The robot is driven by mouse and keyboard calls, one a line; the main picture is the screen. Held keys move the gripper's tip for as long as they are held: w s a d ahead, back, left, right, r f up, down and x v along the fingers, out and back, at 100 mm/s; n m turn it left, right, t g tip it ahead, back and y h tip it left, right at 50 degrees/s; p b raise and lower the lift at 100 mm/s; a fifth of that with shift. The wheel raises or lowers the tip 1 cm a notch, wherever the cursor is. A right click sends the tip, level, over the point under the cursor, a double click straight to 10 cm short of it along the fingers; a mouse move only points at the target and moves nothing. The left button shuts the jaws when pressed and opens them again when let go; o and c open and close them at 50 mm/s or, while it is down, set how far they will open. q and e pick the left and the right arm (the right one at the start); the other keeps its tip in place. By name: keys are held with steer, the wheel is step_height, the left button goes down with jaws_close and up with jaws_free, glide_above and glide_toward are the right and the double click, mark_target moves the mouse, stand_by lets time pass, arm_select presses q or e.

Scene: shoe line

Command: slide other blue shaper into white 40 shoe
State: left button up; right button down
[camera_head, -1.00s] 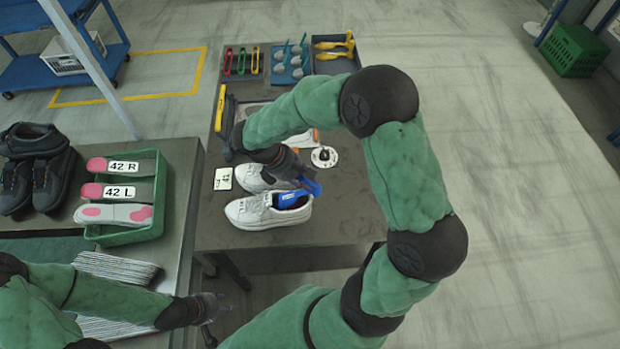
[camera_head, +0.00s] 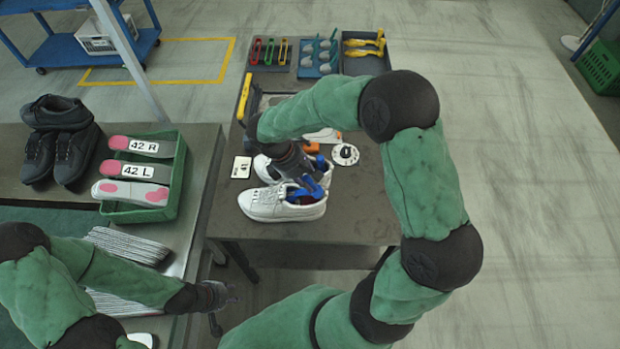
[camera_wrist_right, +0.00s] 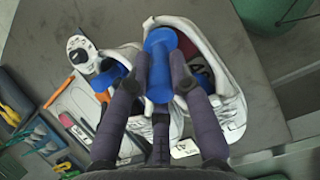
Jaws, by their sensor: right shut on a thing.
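Two white shoes stand side by side on the dark table: the near shoe (camera_head: 262,206) and the far shoe (camera_head: 262,170), partly hidden by my right gripper. My right gripper (camera_wrist_right: 160,82) is shut on a blue shaper (camera_wrist_right: 160,48); the held shaper also shows in the head view (camera_head: 318,188), at the near shoe's opening. In the wrist view it hangs over the edge of the right-hand shoe (camera_wrist_right: 226,92); how deep it reaches is unclear. Blue also shows inside the left-hand shoe (camera_wrist_right: 128,58). My left gripper (camera_head: 226,298) is open and empty, low at the left bench.
A number card (camera_head: 241,167) and a white round dial (camera_head: 345,154) lie beside the shoes. Trays of coloured tools (camera_head: 268,54), blue-grey shapers (camera_head: 318,56) and yellow tools (camera_head: 363,52) stand at the back. A green insole crate (camera_head: 160,213) sits on the left bench.

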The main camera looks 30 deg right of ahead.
mark_target(315, 184)
steer(key=shift+s+d+f+t+y+b, duration=0.15)
steer(key=shift+d+f+t+y+b, duration=0.2)
steer(key=shift+f, duration=0.3)
steer(key=shift+s+d+f+t+y+b, duration=0.1)
steer(key=shift+f+y+b, duration=0.2)
steer(key=shift+f+y, duration=0.3)
steer(key=shift+s+d+f+t+y+b, duration=0.15)
steer(key=shift+d+f+t+y+b, duration=0.15)
steer(key=shift+f, duration=0.45)
steer(key=shift+s+d+f+t+y+b, duration=0.15)
steer(key=shift+f+t+y+b, duration=0.2)
steer(key=shift+f+y, duration=0.35)
steer(key=shift+f, duration=0.2)
steer(key=c, duration=1)
jaws_free()
steer(key=shift+c, duration=0.2)
steer(key=shift+r, duration=0.15)
steer(key=shift+r+p, duration=1.4)
